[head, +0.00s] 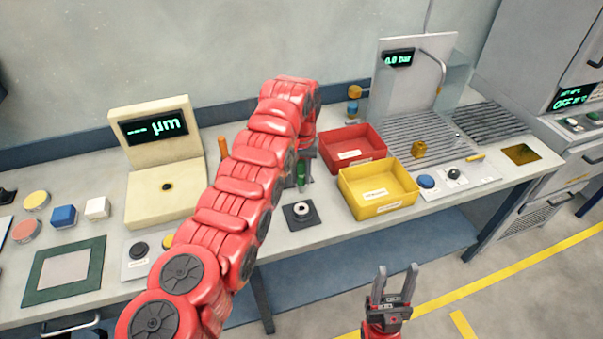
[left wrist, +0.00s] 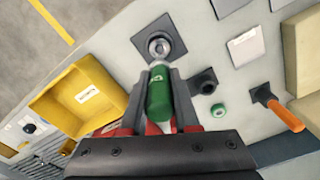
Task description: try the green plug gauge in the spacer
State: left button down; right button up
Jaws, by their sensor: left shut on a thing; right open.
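The green plug gauge (head: 301,176) is gripped by my left gripper (head: 303,170). In the left wrist view the green gauge (left wrist: 158,95) lies between the two fingers of my left gripper (left wrist: 160,78). The spacer (head: 300,209) is a small pale metal ring on a dark square pad (head: 292,222) on the bench. It also shows in the left wrist view (left wrist: 160,46), just past the gauge's end. In the head view the gauge appears behind the spacer and apart from it. My right gripper (head: 393,287) is open and empty in front of the bench.
A yellow bin (head: 378,198) and a red bin (head: 350,145) stand right of the pad. A cream gauge stand (head: 160,180) with a display is at left. In the left wrist view a dark block (left wrist: 203,82) and an orange-handled tool (left wrist: 284,114) lie nearby.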

aim_at(301, 191)
pick_arm(q)
jog(key=shift+f+b, duration=1.5)
jog(key=shift+f, duration=2)
jog(key=shift+f+b, duration=1.1)
jog(key=shift+f, duration=0.5)
jog(key=shift+r, duration=0.15)
jog(key=shift+r+p, duration=0.35)
jog(key=shift+r, duration=3.35)
